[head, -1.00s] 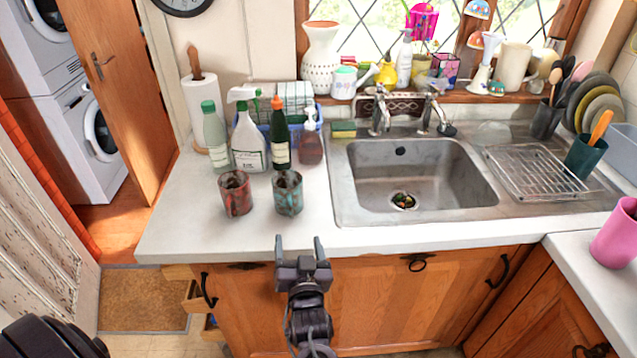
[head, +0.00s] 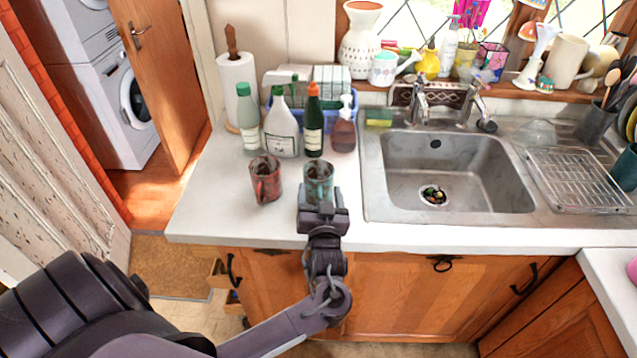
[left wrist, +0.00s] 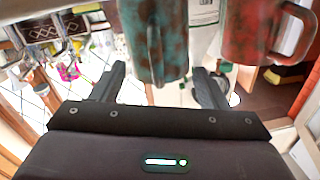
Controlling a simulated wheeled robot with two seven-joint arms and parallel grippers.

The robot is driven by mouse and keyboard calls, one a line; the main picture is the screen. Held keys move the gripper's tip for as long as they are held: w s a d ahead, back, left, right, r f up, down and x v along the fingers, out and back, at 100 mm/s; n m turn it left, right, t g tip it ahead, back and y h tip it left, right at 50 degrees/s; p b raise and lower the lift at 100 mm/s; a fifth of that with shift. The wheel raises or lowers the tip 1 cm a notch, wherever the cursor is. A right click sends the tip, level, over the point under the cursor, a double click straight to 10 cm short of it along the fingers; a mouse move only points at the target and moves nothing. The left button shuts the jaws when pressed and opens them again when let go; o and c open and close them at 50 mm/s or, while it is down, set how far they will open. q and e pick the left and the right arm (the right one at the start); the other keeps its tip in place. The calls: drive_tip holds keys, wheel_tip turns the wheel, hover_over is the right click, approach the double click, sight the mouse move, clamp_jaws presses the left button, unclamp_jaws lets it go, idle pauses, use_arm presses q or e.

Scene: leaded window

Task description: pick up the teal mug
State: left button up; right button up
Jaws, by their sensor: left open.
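The teal mug (head: 319,174), mottled with rusty brown, stands upright on the white counter near its front edge. It also shows in the left wrist view (left wrist: 153,38), with its handle facing my gripper. My left gripper (head: 322,194) is open just in front of the mug and covers its lower front in the head view. In the left wrist view the fingers (left wrist: 160,80) are spread apart, with the mug lined up between their tips. I cannot tell whether either finger touches it. My right gripper is not in view.
A red mug (head: 265,180) stands close to the left of the teal one. Behind are a white spray bottle (head: 281,132), a dark green bottle (head: 313,126) and a brown soap dispenser (head: 343,133). The sink (head: 450,180) is to the right. The counter's left front is clear.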

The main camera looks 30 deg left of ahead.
use_arm(q)
drive_tip(key=shift+w+a, duration=0.2)
drive_tip(key=shift+d, duration=0.1)
drive_tip(key=shift+c, duration=0.6)
clamp_jaws()
